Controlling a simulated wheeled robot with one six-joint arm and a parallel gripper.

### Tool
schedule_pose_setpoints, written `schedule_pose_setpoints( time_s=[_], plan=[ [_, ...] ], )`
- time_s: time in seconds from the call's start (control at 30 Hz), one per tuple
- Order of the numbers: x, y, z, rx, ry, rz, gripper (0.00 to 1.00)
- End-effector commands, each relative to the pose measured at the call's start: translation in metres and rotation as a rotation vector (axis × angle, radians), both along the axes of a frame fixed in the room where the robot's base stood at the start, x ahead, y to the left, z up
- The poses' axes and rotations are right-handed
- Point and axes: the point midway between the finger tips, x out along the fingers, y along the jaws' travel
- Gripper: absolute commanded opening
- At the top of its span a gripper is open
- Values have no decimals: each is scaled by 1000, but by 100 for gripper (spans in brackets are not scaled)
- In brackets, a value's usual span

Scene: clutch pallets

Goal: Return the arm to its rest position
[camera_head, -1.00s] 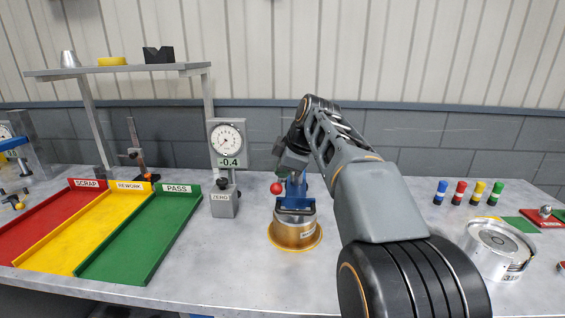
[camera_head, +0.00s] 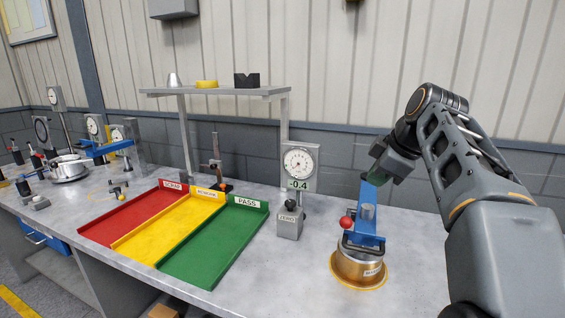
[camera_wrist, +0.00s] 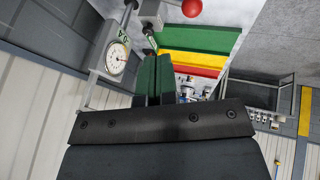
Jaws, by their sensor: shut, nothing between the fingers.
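My arm comes in from the right in the head view, and my gripper (camera_head: 376,173) hangs just above and behind the blue fixture (camera_head: 368,228). In the wrist view its two green-padded fingers (camera_wrist: 153,72) are together with nothing between them. The fixture stands upright on a round brass base (camera_head: 358,268) and carries a red ball knob (camera_head: 346,222). A red ball also shows at the top of the wrist view (camera_wrist: 191,8). I cannot tell from these views whether the fingers touch the fixture.
A dial gauge stand (camera_head: 301,165) reading -0.4 is left of the fixture. Red SCRAP (camera_head: 135,217), yellow REWORK (camera_head: 172,226) and green PASS (camera_head: 215,245) trays lie further left. A raised shelf (camera_head: 215,93) stands behind them.

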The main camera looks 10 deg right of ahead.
Motion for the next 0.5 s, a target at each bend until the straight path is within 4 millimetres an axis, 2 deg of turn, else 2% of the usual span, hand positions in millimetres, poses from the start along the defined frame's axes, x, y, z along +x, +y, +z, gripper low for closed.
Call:
schedule_pose_setpoints(
  time_s=[0.17,0.3,0.5],
  plan=[
    [-22,32,-41,86,107,-238,0],
    [-53,57,-91,146,188,-484,0],
    [-102,80,-160,203,251,-769,0]
  ],
)
